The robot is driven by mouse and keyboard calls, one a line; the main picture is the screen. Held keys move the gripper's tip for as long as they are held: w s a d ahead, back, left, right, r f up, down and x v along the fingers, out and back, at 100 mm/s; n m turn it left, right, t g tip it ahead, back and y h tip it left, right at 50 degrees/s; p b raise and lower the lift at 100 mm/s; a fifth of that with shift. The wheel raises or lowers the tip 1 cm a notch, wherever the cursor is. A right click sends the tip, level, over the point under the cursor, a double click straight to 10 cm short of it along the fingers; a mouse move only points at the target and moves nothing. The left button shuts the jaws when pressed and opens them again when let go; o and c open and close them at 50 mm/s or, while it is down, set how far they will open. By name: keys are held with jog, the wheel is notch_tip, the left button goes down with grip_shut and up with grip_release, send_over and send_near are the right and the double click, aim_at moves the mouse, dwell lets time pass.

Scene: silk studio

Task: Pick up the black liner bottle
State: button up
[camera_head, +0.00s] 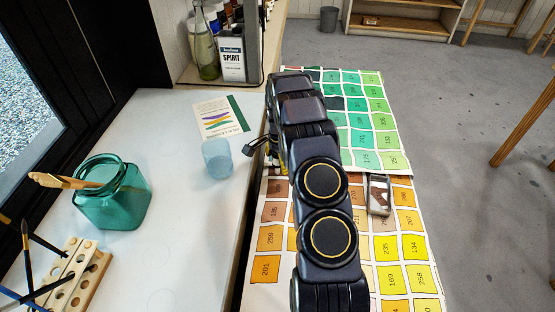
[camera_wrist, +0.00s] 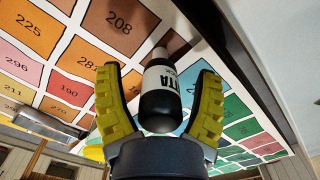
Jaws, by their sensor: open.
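In the wrist view, a black liner bottle (camera_wrist: 159,105) with a white label and dark lettering sits between the two yellow fingers of my gripper (camera_wrist: 160,75). The fingers are spread, with a visible gap on each side of the bottle. I cannot make out the bottle there.
A white counter (camera_head: 180,265) holds a teal jar (camera_head: 115,205) with brushes, a pale blue cup (camera_head: 217,160) and a wooden brush rack (camera_head: 75,275). Numbered colour charts (camera_head: 395,275) lie right of it, with a small metal-framed object (camera_head: 378,194) on them. A shelf with bottles stands behind.

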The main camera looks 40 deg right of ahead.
grip_shut()
jog(key=shift+r, duration=0.1)
